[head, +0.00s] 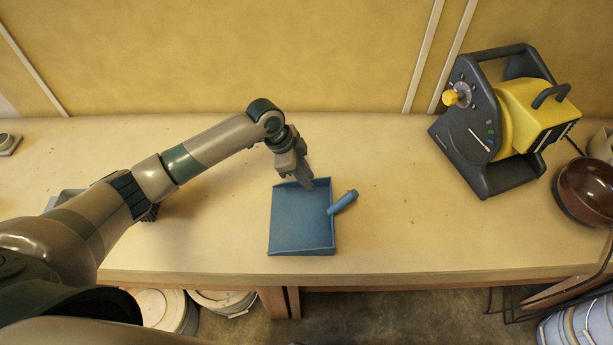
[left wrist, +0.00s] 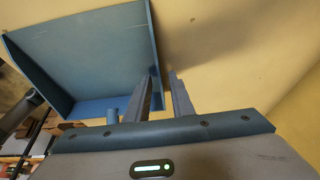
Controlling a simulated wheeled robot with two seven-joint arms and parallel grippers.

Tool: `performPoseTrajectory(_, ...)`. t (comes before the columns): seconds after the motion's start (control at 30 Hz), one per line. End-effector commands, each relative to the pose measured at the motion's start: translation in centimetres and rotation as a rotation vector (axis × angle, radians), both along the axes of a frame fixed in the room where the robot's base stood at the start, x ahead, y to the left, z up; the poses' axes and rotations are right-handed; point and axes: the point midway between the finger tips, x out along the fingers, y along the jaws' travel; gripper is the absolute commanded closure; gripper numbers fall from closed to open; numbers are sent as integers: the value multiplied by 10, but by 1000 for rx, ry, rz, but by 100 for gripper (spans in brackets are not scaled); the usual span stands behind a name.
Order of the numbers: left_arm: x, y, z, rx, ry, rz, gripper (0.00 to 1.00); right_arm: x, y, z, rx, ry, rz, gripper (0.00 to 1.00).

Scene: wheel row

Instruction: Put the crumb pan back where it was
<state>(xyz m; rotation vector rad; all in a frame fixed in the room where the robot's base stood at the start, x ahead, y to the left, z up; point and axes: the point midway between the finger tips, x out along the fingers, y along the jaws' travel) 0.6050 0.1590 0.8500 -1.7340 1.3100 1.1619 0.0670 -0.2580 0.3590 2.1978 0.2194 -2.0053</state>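The crumb pan (head: 300,222) is a shallow blue tray with raised walls and a round blue handle (head: 344,202) on its right side. It is over the table near the front edge; I cannot tell whether it rests flat. My left gripper (head: 306,184) is at the pan's back wall, near the back right corner. In the left wrist view the two fingers (left wrist: 162,76) are apart, on either side of the wall of the pan (left wrist: 85,60), with a narrow gap between them. My right gripper is not in view.
A yellow and dark grey machine (head: 500,120) stands at the back right of the table (head: 430,225). A brown bowl (head: 587,190) is at the right edge. The table right of the pan is clear except for small crumbs.

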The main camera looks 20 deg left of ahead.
Motion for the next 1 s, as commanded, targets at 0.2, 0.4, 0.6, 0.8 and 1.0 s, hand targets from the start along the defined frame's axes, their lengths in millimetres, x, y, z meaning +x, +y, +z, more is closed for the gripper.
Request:
performPoseTrajectory(0.2,-1,6,15,-1,-3,-1,79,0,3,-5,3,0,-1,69)
performPoseTrajectory(0.4,-3,18,44,1,-6,-1,79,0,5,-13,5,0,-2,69)
performPoseTrajectory(0.6,-7,32,77,0,-5,0,79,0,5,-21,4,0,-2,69)
performPoseTrajectory(0.8,-10,41,102,1,-2,1,79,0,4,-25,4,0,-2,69)
performPoseTrajectory(1.0,-12,44,112,-1,-1,0,79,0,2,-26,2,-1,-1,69)
